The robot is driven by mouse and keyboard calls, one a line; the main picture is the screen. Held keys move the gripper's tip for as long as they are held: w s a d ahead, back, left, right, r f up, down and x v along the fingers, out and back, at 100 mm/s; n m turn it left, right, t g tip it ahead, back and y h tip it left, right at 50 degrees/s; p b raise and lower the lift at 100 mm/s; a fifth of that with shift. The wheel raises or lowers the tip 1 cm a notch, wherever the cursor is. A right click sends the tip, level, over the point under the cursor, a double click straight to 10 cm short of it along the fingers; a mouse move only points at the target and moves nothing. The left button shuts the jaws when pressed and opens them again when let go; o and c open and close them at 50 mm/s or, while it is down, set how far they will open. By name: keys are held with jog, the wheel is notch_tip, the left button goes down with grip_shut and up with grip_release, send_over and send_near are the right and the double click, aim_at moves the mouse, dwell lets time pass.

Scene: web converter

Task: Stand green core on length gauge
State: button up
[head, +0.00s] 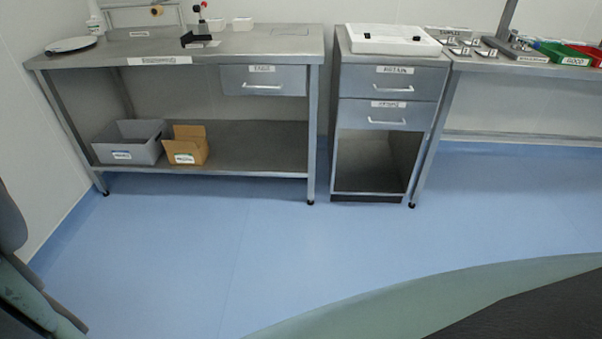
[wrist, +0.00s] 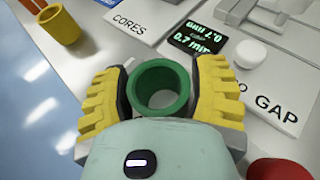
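The green core (wrist: 162,88) is a short hollow ring in the wrist view, seen from above with its open end up. My gripper (wrist: 161,88) has its yellow ribbed fingers on either side of the core, their dark pads against its outer wall. Whether the core rests on a surface or hangs above it is hard to tell. A dark display (wrist: 193,40) with green digits reading about 0.7 sits just beyond the core, with a white round knob (wrist: 251,54) to its right. I cannot tell which part is the length gauge. My gripper is outside the head view.
A yellow core (wrist: 60,24) stands at upper left in the wrist view, near a CORES label (wrist: 128,25). A GAP label (wrist: 277,108) lies right, with a red rounded thing (wrist: 281,170) below. The head view shows a steel bench (head: 110,61), drawer cabinet (head: 390,82) and clear blue floor.

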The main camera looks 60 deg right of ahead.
jog(key=shift+o, duration=1.4)
jog(key=shift+w+d, duration=0.1)
